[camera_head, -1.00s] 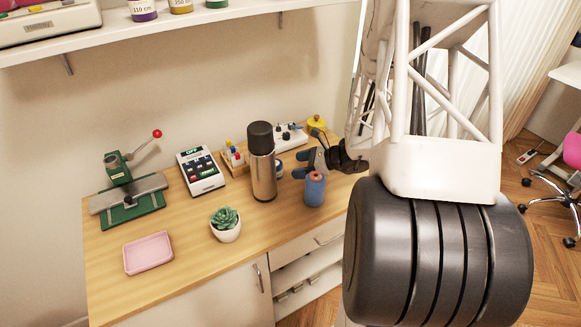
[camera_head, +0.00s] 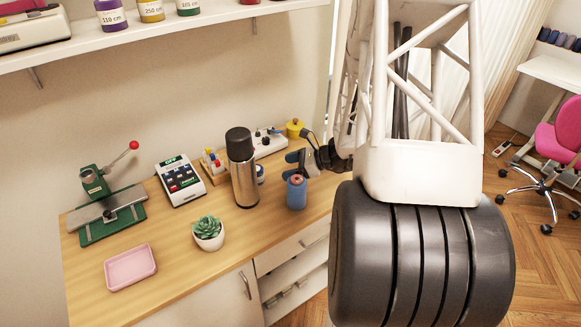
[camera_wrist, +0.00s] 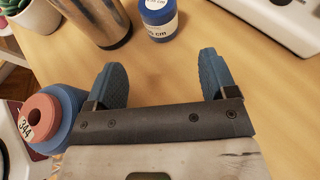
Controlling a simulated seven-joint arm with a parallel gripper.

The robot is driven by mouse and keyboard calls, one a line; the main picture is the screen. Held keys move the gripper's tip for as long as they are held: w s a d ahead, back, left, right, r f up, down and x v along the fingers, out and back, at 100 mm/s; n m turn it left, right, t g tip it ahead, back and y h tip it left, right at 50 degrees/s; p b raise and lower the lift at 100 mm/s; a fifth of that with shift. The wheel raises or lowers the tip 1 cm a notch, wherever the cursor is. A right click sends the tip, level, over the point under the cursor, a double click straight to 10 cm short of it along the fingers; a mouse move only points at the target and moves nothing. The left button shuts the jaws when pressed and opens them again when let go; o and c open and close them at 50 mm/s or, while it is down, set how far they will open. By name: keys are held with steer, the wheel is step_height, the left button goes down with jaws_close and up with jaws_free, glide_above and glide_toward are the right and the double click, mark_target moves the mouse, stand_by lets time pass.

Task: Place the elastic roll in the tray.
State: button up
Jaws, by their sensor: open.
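The elastic roll, a small blue-lidded roll with a white "cm" label, stands upright on the table; it shows in the wrist view (camera_wrist: 158,20), ahead of my fingers. In the head view (camera_head: 260,173) it is mostly hidden behind the flask. The pink tray (camera_head: 131,268) lies empty at the table's front left, far from my gripper. My gripper (camera_head: 295,164) is low over the table, right of the roll. In the wrist view its blue fingers (camera_wrist: 161,64) are apart with bare table between them, short of the roll.
A steel flask (camera_head: 243,172) stands left of the roll. A blue thread spool (camera_head: 297,192) stands close to my gripper, left of it in the wrist view. A potted succulent (camera_head: 208,232) stands between flask and tray.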

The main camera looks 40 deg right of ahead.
steer(key=shift+c, duration=1)
step_height(320, 180, up, 8)
steer(key=n+g+h, duration=0.4)
steer(key=g+h, duration=0.3)
steer(key=g, duration=0.1)
glide_above(261, 168)
steer(key=shift+d, duration=0.1)
steer(key=shift+f, duration=2.45)
